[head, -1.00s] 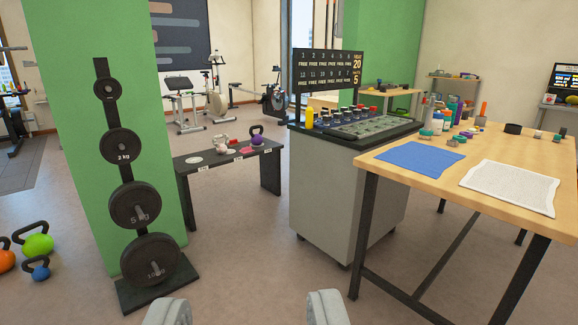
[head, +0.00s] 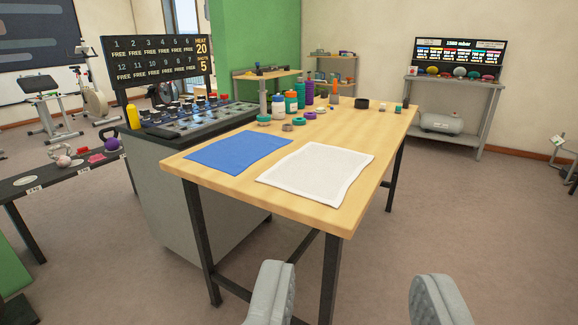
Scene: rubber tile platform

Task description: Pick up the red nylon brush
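I cannot make out a red nylon brush for certain in the head view. Small items stand toward the back of the wooden table, too small to tell apart fully.
The wooden table (head: 215,172) bears a blue cloth (head: 238,152) and a white cloth (head: 315,172). A grey cabinet with a scoreboard (head: 158,60) stands behind left. The black bench (head: 25,190) is at far left. A grey stand (head: 455,90) is at back right. Floor is open at right.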

